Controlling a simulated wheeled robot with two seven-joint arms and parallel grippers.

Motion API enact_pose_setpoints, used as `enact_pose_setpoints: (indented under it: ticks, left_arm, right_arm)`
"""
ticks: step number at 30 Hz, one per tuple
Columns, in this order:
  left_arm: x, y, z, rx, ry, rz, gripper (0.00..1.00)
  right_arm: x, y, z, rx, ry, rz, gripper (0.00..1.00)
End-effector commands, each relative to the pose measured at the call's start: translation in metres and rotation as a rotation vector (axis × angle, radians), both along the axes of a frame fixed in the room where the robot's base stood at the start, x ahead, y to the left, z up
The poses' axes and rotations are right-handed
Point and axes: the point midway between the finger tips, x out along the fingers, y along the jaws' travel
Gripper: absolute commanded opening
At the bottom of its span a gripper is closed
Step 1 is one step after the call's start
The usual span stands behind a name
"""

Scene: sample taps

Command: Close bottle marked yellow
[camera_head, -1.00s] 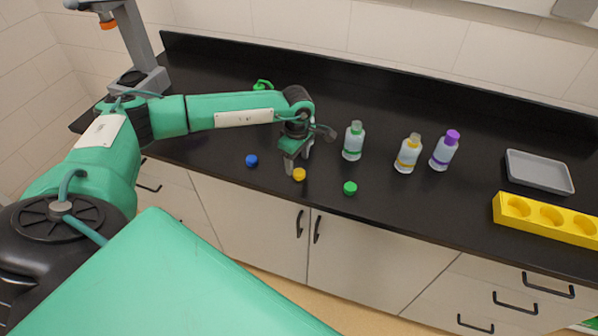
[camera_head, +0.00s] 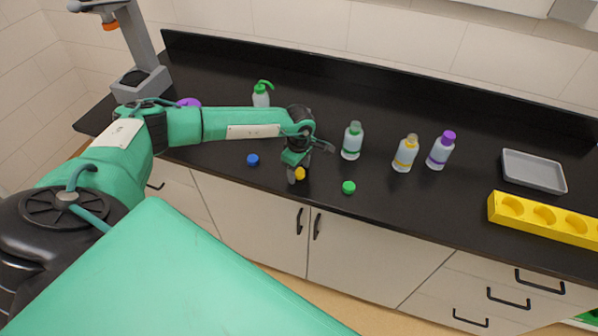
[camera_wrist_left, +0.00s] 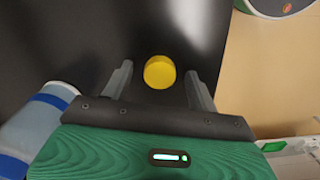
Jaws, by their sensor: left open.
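The bottle marked yellow (camera_head: 405,154) stands upright and open-topped on the black counter, with a yellow band. The yellow cap (camera_head: 300,174) lies near the counter's front edge. In the left wrist view the yellow cap (camera_wrist_left: 159,72) sits between and just beyond the fingertips, not gripped. My left gripper (camera_head: 298,172) is open, pointing down at the cap, and partly hides it in the head view. The open fingers also show in the left wrist view (camera_wrist_left: 159,85). My right gripper is not in view.
A green-marked bottle (camera_head: 352,142) and a purple-capped bottle (camera_head: 440,152) stand nearby. A blue cap (camera_head: 253,159) and a green cap (camera_head: 348,187) lie near the front edge. A grey tray (camera_head: 534,171) and yellow rack (camera_head: 545,218) are at right.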

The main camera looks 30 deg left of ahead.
Motion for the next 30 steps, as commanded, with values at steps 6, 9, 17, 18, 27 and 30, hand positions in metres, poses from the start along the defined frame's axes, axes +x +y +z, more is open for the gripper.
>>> enact_pose_setpoints:
  ticks: [6,9,17,18,27,30]
  left_arm:
    - [0.000,0.000,0.000,0.000,0.000,0.000,0.28]
    - [0.000,0.000,0.000,0.000,0.000,0.000,0.13]
    - [0.000,0.000,0.000,0.000,0.000,0.000,0.12]
    - [0.000,0.000,0.001,0.000,0.000,0.000,0.12]
    - [0.001,0.001,0.019,0.001,-0.003,0.001,0.12]
    - [0.002,0.000,0.039,-0.001,-0.006,0.000,0.12]
  right_arm:
    - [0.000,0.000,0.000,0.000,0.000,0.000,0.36]
    - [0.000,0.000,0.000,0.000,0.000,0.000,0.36]
    - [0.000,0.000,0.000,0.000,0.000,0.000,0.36]
    - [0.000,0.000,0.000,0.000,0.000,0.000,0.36]
    - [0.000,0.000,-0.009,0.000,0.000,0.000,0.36]
    - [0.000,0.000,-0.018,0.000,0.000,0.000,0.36]
